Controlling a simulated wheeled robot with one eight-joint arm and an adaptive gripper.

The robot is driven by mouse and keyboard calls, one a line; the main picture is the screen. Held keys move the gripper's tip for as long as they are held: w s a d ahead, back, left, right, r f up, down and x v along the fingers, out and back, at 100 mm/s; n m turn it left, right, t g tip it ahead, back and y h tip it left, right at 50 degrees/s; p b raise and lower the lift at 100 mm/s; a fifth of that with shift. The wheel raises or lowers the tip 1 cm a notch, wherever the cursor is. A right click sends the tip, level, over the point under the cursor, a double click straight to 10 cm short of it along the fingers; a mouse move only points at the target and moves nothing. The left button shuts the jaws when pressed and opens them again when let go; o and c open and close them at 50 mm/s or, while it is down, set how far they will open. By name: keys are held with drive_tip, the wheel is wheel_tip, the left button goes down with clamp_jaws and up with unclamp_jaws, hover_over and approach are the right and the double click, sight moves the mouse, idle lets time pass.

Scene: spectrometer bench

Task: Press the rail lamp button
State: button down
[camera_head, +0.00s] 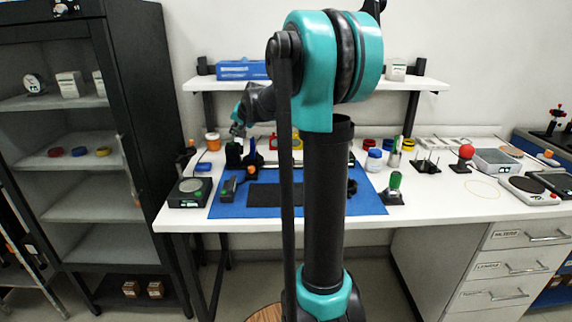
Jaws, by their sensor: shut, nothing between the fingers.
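My arm's teal wrist reaches over the back left of the blue mat (232,208). My gripper (236,131) is small in the view, points down and is shut and empty. It is above or near dark upright devices at the back left of the mat; contact cannot be told. I cannot tell which of these bears the rail lamp button. My arm and column hide the middle of the mat.
A black scale-like device (190,191) stands left of the mat. A raised white shelf (420,83) runs behind the bench. A red ball on a stand (466,152) and a hotplate-like device (522,190) are at right. The white bench's front right (430,206) is clear.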

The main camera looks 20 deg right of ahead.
wheel_tip(320, 180, up, 5)
drive_tip(key=shift+f, duration=0.1)
idle(0.4)
idle(0.3)
